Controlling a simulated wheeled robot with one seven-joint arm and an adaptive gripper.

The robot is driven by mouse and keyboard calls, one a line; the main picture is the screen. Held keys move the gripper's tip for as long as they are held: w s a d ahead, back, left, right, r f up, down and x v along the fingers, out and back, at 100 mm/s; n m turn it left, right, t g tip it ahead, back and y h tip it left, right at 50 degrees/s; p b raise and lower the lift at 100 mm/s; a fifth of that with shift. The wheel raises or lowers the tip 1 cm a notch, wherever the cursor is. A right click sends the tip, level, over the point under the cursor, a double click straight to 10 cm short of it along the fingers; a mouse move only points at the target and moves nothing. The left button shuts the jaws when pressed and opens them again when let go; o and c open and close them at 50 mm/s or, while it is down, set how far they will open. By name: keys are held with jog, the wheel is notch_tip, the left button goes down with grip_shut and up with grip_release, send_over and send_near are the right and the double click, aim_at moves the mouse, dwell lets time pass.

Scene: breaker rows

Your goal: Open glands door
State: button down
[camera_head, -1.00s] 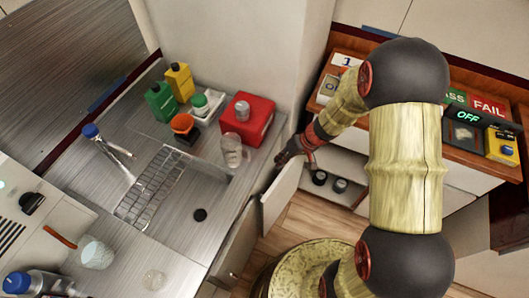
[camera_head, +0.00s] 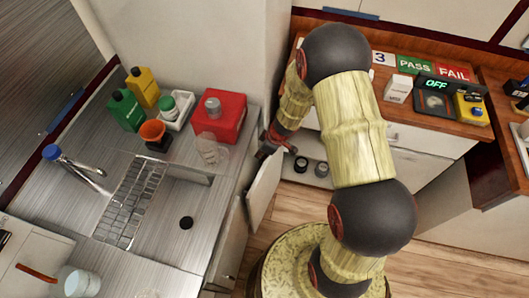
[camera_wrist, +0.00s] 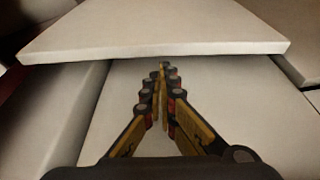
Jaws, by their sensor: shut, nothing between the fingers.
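The glands door appears to be the white door panel (camera_head: 263,188), standing swung out from the low cabinet at the wall corner in the head view. Two dark round pieces (camera_head: 300,164) show in the opening beside it. My gripper (camera_head: 265,151) is at the door's upper edge, partly hidden by its own wrist. In the wrist view my gripper (camera_wrist: 162,70) is shut and empty, its fingertips meeting just below the near edge of a white panel (camera_wrist: 155,32), likely the door. I cannot tell whether they touch it.
A steel sink counter (camera_head: 205,225) with a red box (camera_head: 219,118) and bottles stands left of the door. A wooden-topped cabinet (camera_head: 430,122) with a meter (camera_head: 437,100) stands at the right. Bare wood floor (camera_head: 285,215) lies in front of the opening.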

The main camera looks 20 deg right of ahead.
jog(key=shift+x, duration=1.3)
jog(key=shift+b, duration=0.35)
